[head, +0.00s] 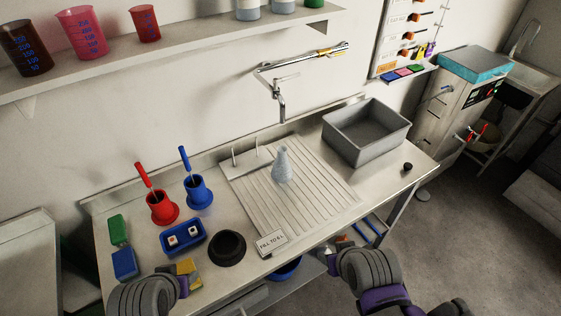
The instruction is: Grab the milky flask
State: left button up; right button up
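The milky flask (283,168) is a pale, whitish conical flask with a narrow neck. It stands upright on the ribbed draining board (322,201) in the middle of the bench. My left arm comes in at the bottom left, and its gripper (184,284) is low at the bench's front edge, well away from the flask. My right arm comes in at the bottom right, and its gripper (334,258) is in front of the bench, below and right of the flask. Neither gripper touches the flask. The fingers of both are too hidden to show their opening.
Red (162,208) and blue (198,193) pots with brushes, a blue tray (183,238) and a dark round bowl (227,248) stand left of the flask. A small sign (271,243) is at the board's front. A grey basin (367,133) is right; a tap (281,100) hangs behind.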

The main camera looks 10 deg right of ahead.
aim_at(282, 171)
jog(key=i+l+z, duration=0.5)
jog(key=i+l, duration=0.3)
jog(key=l, duration=0.1)
